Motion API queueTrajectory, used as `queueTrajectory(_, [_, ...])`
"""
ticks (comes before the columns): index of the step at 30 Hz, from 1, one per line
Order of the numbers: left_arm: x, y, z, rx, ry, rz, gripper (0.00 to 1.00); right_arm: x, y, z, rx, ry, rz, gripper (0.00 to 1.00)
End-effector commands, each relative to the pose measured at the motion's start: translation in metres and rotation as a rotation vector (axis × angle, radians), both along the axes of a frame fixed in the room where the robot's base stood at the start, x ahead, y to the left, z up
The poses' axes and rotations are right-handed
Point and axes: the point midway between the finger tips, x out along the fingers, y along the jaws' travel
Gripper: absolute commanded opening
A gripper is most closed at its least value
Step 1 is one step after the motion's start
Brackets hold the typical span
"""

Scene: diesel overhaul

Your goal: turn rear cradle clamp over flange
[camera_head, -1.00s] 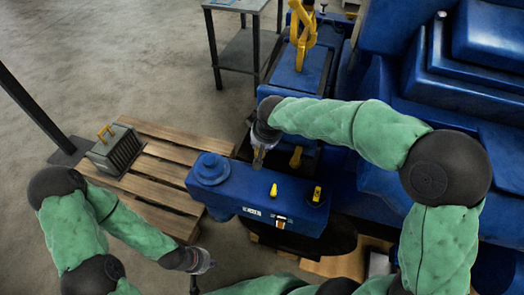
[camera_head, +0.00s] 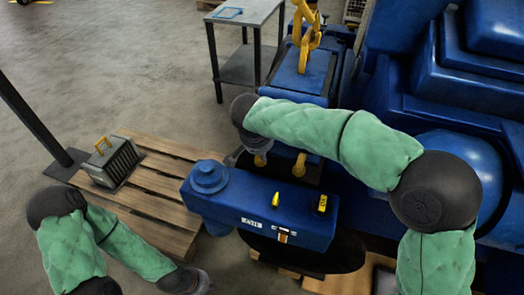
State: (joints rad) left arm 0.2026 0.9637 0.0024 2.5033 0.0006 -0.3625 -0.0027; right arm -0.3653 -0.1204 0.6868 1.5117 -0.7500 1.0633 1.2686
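Two yellow clamps stand at the blue cradle behind the long blue block: a left one (camera_head: 260,159) and a right one (camera_head: 299,165). I cannot tell which is the rear one, and the flange is not clearly visible. My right gripper (camera_head: 234,158) is just left of the left clamp, its fingers small and partly hidden by its wrist; I see nothing in it. I cannot tell whether it touches the clamp. My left gripper (camera_head: 206,288) is low at the bottom edge, away from the clamps and partly cut off.
The blue block (camera_head: 240,205) carries two more yellow pieces (camera_head: 276,200) (camera_head: 322,204). A wooden pallet (camera_head: 150,205) with a grey finned box (camera_head: 112,165) lies left. A grey table (camera_head: 245,12) stands at the back.

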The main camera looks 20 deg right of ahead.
Motion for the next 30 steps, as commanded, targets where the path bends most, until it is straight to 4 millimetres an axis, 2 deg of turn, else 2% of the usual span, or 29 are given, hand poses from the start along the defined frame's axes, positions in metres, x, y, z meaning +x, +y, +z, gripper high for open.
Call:
queueTrajectory(13, [0.0000,0.0000,-0.0006,0.000,0.000,0.000,0.00,-0.0004,0.0004,-0.0006,0.001,0.002,-0.009,0.00])
queueTrajectory(14, [0.0000,0.0000,-0.0006,0.000,0.000,0.000,0.00,-0.0004,0.0004,-0.0006,0.001,0.002,-0.009,0.33])
queueTrajectory(16, [0.0000,0.0000,-0.0006,0.000,0.000,0.000,0.00,-0.0004,0.0004,-0.0006,0.001,0.002,-0.009,0.53])
queueTrajectory(26, [0.0000,-0.0001,-0.0007,0.000,0.000,0.000,0.00,-0.0003,0.0004,0.0001,0.001,0.001,-0.009,0.54])
queueTrajectory(30, [0.0001,0.0000,-0.0007,0.000,0.000,0.000,0.00,-0.0023,0.0023,0.0080,0.001,-0.001,-0.009,0.54])
